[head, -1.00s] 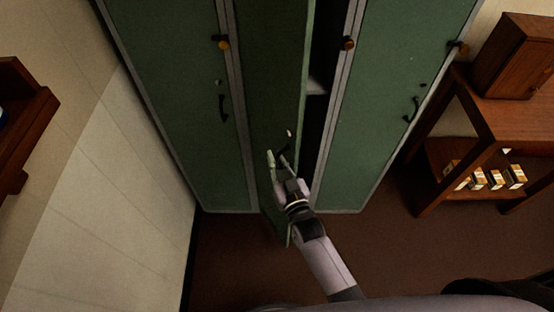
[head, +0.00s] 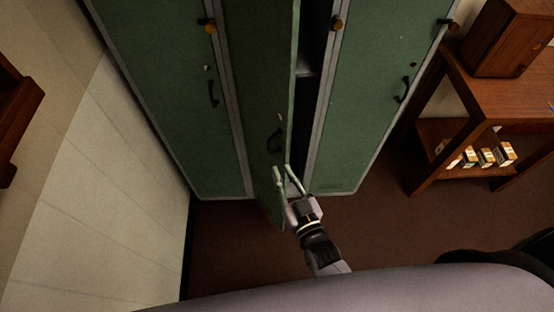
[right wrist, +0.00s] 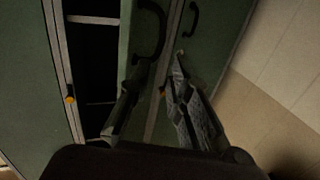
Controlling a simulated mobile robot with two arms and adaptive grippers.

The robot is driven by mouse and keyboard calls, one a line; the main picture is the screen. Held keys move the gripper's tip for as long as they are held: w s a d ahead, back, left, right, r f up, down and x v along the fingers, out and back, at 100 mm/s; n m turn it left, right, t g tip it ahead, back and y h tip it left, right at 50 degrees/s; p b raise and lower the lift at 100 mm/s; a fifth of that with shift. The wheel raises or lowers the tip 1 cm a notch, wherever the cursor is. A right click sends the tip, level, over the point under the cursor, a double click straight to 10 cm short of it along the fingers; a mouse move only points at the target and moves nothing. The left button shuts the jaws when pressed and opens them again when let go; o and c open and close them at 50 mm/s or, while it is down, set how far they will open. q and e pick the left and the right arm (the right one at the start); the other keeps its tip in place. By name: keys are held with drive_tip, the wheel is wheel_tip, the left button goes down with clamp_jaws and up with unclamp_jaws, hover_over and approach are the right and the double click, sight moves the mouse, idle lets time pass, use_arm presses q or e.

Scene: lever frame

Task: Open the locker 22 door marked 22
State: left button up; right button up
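The middle green locker door (head: 262,70) stands partly open, with a dark gap along its right edge. Its black handle (head: 274,140) shows on its front; it also shows in the right wrist view (right wrist: 151,35). No number 22 is legible. My right gripper (head: 283,170) is open near the door's free edge, just below the handle. Its two fingers are apart in the right wrist view (right wrist: 155,95), and the handle is not between them. I cannot tell whether a finger touches the door. My left gripper is not in view.
Green locker doors flank it on the left (head: 165,80) and right (head: 385,80), both looking shut. Shelves (right wrist: 95,20) show inside the open locker. A wooden table (head: 500,95) with small boxes below stands at right. Brown floor (head: 225,245) is bare in front.

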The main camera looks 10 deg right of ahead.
drive_tip(key=shift+s+d, duration=0.1)
drive_tip(key=shift+s, duration=0.55)
drive_tip(key=shift+w+d+f+b, duration=0.2)
drive_tip(key=shift+f+b, duration=0.05)
drive_tip(key=shift+b, duration=0.2)
drive_tip(key=shift+c, duration=1.4)
drive_tip(key=w+d+f+m+y+b, duration=0.1)
drive_tip(key=d+y+b, duration=0.1)
drive_tip(key=w+d+f+m+y+b, duration=0.1)
drive_tip(key=d+m+b, duration=0.1)
drive_tip(key=b, duration=0.1)
drive_tip(key=w+d+f+m+y+b, duration=0.1)
drive_tip(key=d+y+b, duration=0.1)
drive_tip(key=d+b, duration=0.1)
drive_tip(key=shift+w+f+m+g+y, duration=0.15)
drive_tip(key=shift+f+m+g+y, duration=0.15)
drive_tip(key=shift+m+g, duration=0.1)
clamp_jaws()
drive_tip(key=w+d+m+g+y+b, duration=0.2)
drive_tip(key=w+d+m+g+b, duration=0.1)
drive_tip(key=d+m+b, duration=0.5)
drive_tip(key=w+a+n+p, duration=0.1)
drive_tip(key=w+a+p, duration=0.2)
drive_tip(key=w+a, duration=0.2)
drive_tip(key=shift+w+a+f+p, duration=0.2)
drive_tip(key=shift+w+a+p, duration=0.1)
drive_tip(key=shift+a, duration=1.3)
